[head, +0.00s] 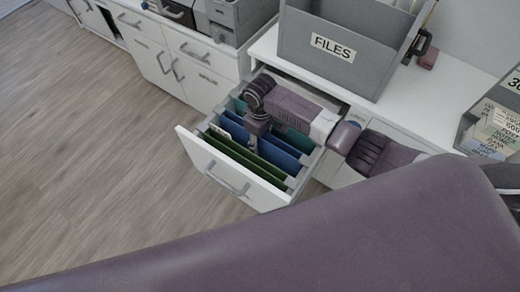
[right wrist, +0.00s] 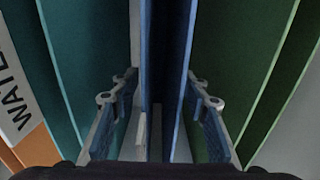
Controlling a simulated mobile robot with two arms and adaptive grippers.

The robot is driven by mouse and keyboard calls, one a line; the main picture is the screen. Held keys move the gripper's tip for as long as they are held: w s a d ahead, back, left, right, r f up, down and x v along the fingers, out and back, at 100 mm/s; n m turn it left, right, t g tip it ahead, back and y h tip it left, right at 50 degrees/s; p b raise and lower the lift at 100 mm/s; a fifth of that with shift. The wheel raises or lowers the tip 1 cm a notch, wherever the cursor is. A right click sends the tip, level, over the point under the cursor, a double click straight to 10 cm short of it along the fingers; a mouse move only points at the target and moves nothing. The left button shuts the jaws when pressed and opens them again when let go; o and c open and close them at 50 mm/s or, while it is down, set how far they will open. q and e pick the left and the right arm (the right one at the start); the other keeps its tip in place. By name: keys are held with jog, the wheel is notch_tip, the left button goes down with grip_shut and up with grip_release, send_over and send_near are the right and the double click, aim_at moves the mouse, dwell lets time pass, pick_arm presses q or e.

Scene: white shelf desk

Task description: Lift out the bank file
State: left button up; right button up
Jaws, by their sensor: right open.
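An open white drawer (head: 232,186) holds several hanging files in green, blue and teal. No label reading "bank" can be read, so I cannot tell by label which is the bank file. My right gripper (head: 257,138) reaches down into the drawer among the files. In the right wrist view my right gripper (right wrist: 158,125) is open, its two fingers on either side of a blue file (right wrist: 165,50). Teal files (right wrist: 90,60) are to the left and green files (right wrist: 235,60) to the right. My left gripper is not in view.
A file with a "WATE..." label (right wrist: 14,95) is at the far left of the right wrist view. A grey "FILES" box (head: 345,70) stands on the white desk (head: 450,92) behind the drawer. A grey card holder (head: 495,120) is at the right.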

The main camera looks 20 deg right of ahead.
jog(key=shift+f, duration=0.95)
grip_shut()
jog(key=shift+r, duration=0.15)
notch_tip(320, 180, up, 28)
jog(key=p, duration=0.3)
jog(key=shift+p, duration=0.3)
